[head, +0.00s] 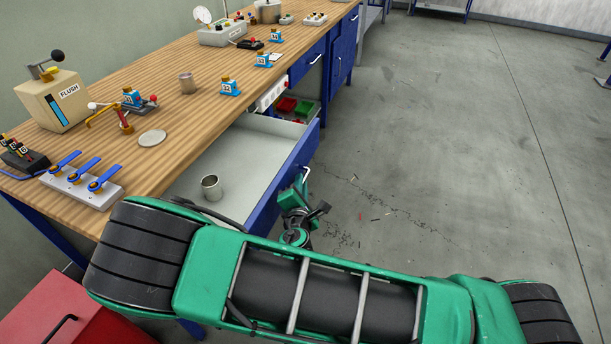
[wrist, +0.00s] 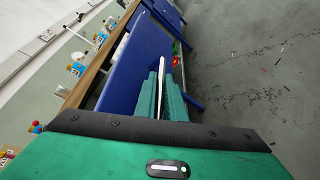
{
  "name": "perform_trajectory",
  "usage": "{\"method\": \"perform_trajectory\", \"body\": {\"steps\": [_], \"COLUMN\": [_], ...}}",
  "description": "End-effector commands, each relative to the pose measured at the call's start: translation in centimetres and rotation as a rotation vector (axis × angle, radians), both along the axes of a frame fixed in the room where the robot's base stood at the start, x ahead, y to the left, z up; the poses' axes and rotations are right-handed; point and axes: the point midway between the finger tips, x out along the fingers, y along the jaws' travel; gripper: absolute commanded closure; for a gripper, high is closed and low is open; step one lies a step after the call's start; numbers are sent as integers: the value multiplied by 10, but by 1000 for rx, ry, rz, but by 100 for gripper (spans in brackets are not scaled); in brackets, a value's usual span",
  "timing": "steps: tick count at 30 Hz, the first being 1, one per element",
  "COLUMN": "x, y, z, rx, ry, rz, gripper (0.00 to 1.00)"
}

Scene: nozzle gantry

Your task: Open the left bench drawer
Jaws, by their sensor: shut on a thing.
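The left bench drawer (head: 240,150) stands well out from under the wooden bench top in the head view. Its blue front (head: 277,190) also shows in the wrist view (wrist: 135,65). A metal cup (head: 211,188) stands inside on the pale drawer floor. My green gripper (head: 303,187) is at the outer side of the drawer front, shut on the light bar handle (head: 307,173). In the wrist view the handle (wrist: 160,88) lies between the two green fingers (wrist: 163,98). My arm hides the drawer's near end in the head view.
Red and green bins (head: 293,106) sit beyond the drawer. A red cabinet (head: 65,315) stands lower left.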

Motion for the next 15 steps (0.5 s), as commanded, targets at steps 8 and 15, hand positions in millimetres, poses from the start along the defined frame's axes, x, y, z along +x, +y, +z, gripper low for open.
{"method": "perform_trajectory", "body": {"steps": [8, 15], "x": [-8, -7], "y": [-1, -4], "z": [1, 2], "rx": [-2, -3], "ry": [-3, -4], "rz": [14, 11], "gripper": [100, 100]}}
